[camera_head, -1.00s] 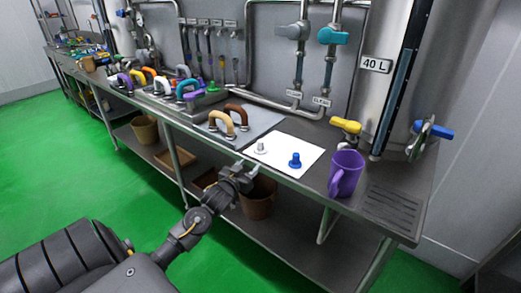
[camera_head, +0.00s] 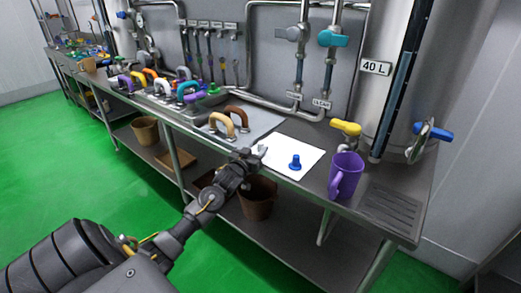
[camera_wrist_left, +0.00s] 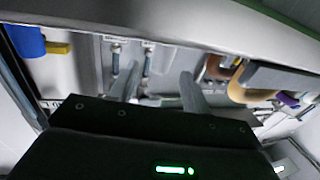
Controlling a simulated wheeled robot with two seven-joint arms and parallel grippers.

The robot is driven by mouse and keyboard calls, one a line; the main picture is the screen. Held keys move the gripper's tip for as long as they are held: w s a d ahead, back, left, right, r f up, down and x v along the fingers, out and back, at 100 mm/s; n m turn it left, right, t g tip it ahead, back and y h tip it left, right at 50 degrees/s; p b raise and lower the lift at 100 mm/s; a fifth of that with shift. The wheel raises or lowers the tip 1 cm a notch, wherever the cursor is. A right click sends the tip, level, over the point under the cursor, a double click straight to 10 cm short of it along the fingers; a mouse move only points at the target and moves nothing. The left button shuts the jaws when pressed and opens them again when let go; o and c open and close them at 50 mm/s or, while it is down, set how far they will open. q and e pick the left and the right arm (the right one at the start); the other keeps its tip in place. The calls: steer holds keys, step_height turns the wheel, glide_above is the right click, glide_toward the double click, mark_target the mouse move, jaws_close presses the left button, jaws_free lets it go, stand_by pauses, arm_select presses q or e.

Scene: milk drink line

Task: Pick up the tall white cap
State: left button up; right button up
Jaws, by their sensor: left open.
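My left gripper (camera_head: 254,154) is open at the near left edge of the white sheet (camera_head: 299,169) on the steel table. The tall white cap cannot be made out clearly now; the gripper covers its spot at the sheet's left end. In the left wrist view, the two fingers of my open gripper (camera_wrist_left: 160,84) stand apart, and I cannot make out the white cap between them. A blue cap (camera_head: 295,163) stands upright on the sheet, to the right of the gripper. My right gripper is not in view.
A purple mug (camera_head: 345,174) stands right of the sheet. Tan (camera_head: 221,124) and brown (camera_head: 237,115) handles stand on a grey mat (camera_head: 262,120) behind and left of the gripper. Pipes and a 40 L tank (camera_head: 391,95) are at the back.

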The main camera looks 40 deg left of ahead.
mark_target(259, 145)
arm_select(q)
steer(key=x, duration=0.4)
steer(key=shift+w, duration=0.15)
steer(key=shift+c, duration=0.5)
jaws_close()
